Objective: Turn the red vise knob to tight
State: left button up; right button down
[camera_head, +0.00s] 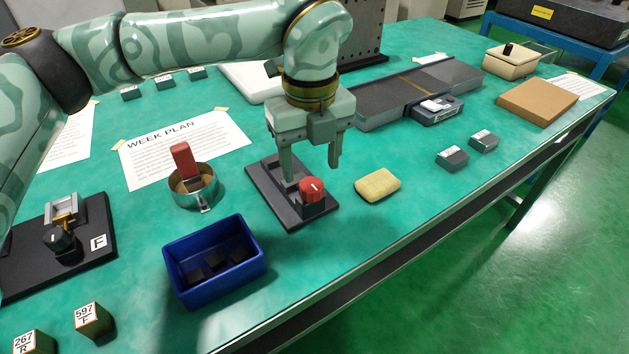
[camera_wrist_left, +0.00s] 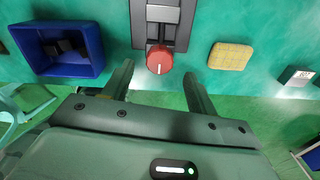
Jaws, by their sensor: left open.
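The red vise knob (camera_head: 312,190) sits at the near end of a small dark vise (camera_head: 268,186) on the green bench. A white pointer line shows on its top. My left gripper (camera_head: 312,173) is open and points down just above and behind the knob; no contact shows. In the left wrist view the knob (camera_wrist_left: 159,59) lies just beyond and between the open fingertips (camera_wrist_left: 159,80), and its white mark points toward the gripper. The vise's grey jaws (camera_wrist_left: 163,14) also show there. My right gripper is in neither view.
A blue bin (camera_head: 215,265) with dark blocks stands left of the vise; a round metal tin (camera_head: 195,190) is behind the bin. A yellow sponge (camera_head: 377,184) lies right of the knob. A black fixture marked F (camera_head: 90,257) is at far left. The bench front edge is near.

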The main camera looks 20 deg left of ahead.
aim_at(311, 184)
pick_arm(q)
jog(key=shift+f+b, duration=0.6)
jog(key=shift+f, duration=1.4)
jog(key=c, duration=1)
